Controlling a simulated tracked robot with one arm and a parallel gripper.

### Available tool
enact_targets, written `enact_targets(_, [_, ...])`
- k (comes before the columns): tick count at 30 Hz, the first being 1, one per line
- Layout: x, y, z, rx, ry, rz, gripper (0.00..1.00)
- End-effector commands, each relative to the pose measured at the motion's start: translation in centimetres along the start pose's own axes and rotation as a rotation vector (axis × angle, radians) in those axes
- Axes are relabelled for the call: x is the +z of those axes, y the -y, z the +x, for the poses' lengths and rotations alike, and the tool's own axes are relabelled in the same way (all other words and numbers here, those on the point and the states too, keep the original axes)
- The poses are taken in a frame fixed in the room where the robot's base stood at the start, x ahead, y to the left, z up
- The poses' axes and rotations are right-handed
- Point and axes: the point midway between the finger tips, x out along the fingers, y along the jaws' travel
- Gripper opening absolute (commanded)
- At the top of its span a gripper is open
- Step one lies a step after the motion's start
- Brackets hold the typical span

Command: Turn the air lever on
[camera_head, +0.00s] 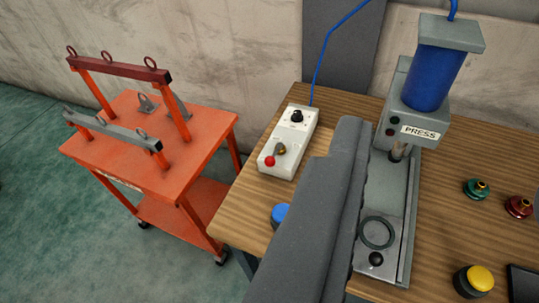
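My gripper (343,140) shows as large dark grey shapes rising from the bottom middle, to the right of the box. In the picture it is apart from the lever. Its fingers overlap from this angle, so I cannot tell whether they are open or shut. I see nothing held.
A press (425,90) with a blue cylinder stands right of my gripper, partly covered by it. An orange cart (120,150) carrying lifting beams stands left of the wooden bench (250,195). A blue button (280,214) is partly hidden. A blue hose (325,55) rises behind the box.

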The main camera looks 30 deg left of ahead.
Motion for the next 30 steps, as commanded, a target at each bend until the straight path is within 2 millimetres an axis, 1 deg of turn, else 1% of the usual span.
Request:
enact_targets(2, [-0.1, -0.5, 1.2, 0.019, -0.011, -0.023, 0.5])
enact_targets(3, [-0.3, -0.9, 2.2, 0.034, -0.02, -0.044, 0.5])
enact_targets(4, [-0.3, -2.2, 3.2, 0.046, -0.026, -0.065, 0.5])
enact_targets(5, [-0.3, -2.8, 4.2, 0.06, -0.035, -0.087, 0.5])
enact_targets(8, [-0.8, -4.3, 8.1, 0.108, -0.078, -0.186, 0.5])
enact_targets(9, [-0.9, -4.7, 9.8, 0.124, -0.097, -0.233, 0.5])
enact_targets(11, [-1.0, -5.0, 12.3, 0.139, -0.127, -0.307, 0.5])
enact_targets(12, [-0.9, -5.2, 14.0, 0.145, -0.143, -0.355, 0.5])
enact_targets(14, [-0.7, -5.2, 16.5, 0.148, -0.17, -0.43, 0.5])
enact_targets(15, [-0.4, -5.0, 18.2, 0.143, -0.189, -0.481, 0.5])
enact_targets(17, [0.2, -4.6, 20.6, 0.13, -0.215, -0.555, 0.5])
enact_targets(18, [0.9, -4.2, 22.3, 0.116, -0.228, -0.603, 0.5])
enact_targets(20, [1.9, -3.5, 24.6, 0.089, -0.255, -0.676, 0.5])
enact_targets(21, [2.9, -2.9, 26.2, 0.065, -0.268, -0.723, 0.5])
enact_targets(23, [4.3, -1.9, 28.4, 0.025, -0.291, -0.791, 0.5])
enact_targets(24, [5.6, -1.1, 29.9, -0.009, -0.307, -0.833, 0.5])
enact_targets(26, [7.6, 0.1, 31.9, -0.065, -0.329, -0.895, 0.5])
enact_targets(27, [9.2, 1.0, 33.2, -0.106, -0.341, -0.933, 0.5])
enact_targets(29, [11.8, 2.3, 35.0, -0.174, -0.362, -0.986, 0.5])
enact_targets(30, [13.6, 3.3, 36.0, -0.224, -0.376, -1.018, 0.5])
